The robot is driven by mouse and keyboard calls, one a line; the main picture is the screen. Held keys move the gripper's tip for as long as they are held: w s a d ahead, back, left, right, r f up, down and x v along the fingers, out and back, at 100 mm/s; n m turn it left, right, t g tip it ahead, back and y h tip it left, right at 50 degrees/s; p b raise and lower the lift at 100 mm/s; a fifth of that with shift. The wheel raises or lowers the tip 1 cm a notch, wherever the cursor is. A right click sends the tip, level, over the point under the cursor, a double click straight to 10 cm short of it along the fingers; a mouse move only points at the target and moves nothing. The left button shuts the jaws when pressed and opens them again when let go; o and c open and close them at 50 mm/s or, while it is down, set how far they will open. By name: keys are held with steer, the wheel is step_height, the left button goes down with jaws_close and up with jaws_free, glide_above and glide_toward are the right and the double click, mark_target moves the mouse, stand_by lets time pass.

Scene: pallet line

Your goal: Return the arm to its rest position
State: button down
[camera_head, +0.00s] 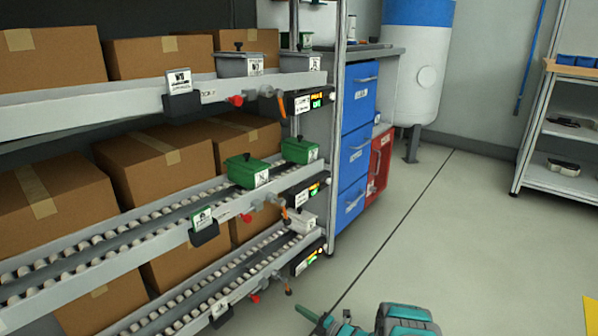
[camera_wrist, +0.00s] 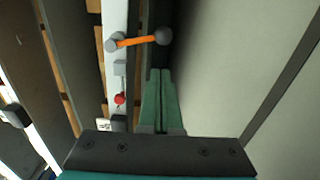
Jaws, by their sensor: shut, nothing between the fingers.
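My gripper (camera_wrist: 161,75) is shut and empty in the wrist view, its two green fingers side by side and pointing up the picture. A grey rack rail with an orange-handled lever (camera_wrist: 140,40) and a red knob (camera_wrist: 119,99) shows just left of the fingers; I cannot tell the gap in depth. In the head view, part of my teal arm (camera_head: 405,320) shows at the bottom edge, low over the floor and right of the rack. The fingertips are hard to make out there.
The flow rack (camera_head: 110,250) fills the left with brown boxes (camera_head: 50,60) and green bins (camera_head: 246,170). Blue drawers (camera_head: 355,145), a red crate (camera_head: 379,160) and a white-blue tank (camera_head: 415,65) stand behind. A shelf (camera_head: 560,130) is at right. The floor (camera_head: 470,230) between is clear.

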steer(key=shift+s+d, duration=0.3)
steer(key=shift+s, duration=0.05)
steer(key=shift+w, duration=0.1)
